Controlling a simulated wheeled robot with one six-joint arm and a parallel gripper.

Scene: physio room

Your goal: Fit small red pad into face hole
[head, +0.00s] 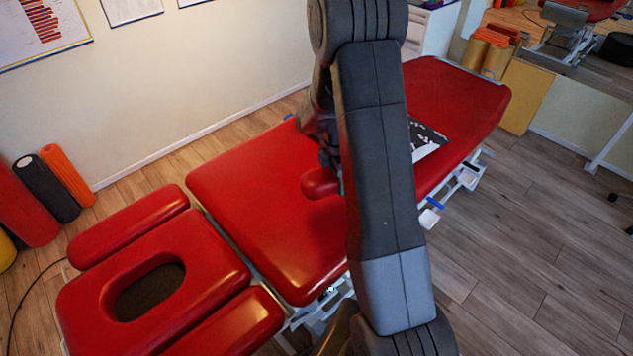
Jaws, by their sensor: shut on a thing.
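The treatment table is red, and its head section (210,258) at the lower left has an oval face hole (150,291). The hole is open and empty, with the dark floor showing through. A small red pad (319,184) shows beside my arm, over the middle section of the table. My gripper (336,174) is at the pad, mostly hidden behind my own arm, and is shut on it. The pad's right part is hidden, and I cannot tell whether it touches the table. The gripper is well to the right of and beyond the face hole.
Red armrests flank the head section, one (128,222) on its far side. A black-and-white patterned item (428,138) lies on the table right of my arm. Foam rollers (50,190) stand by the left wall. Wooden floor (520,230) is clear at right.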

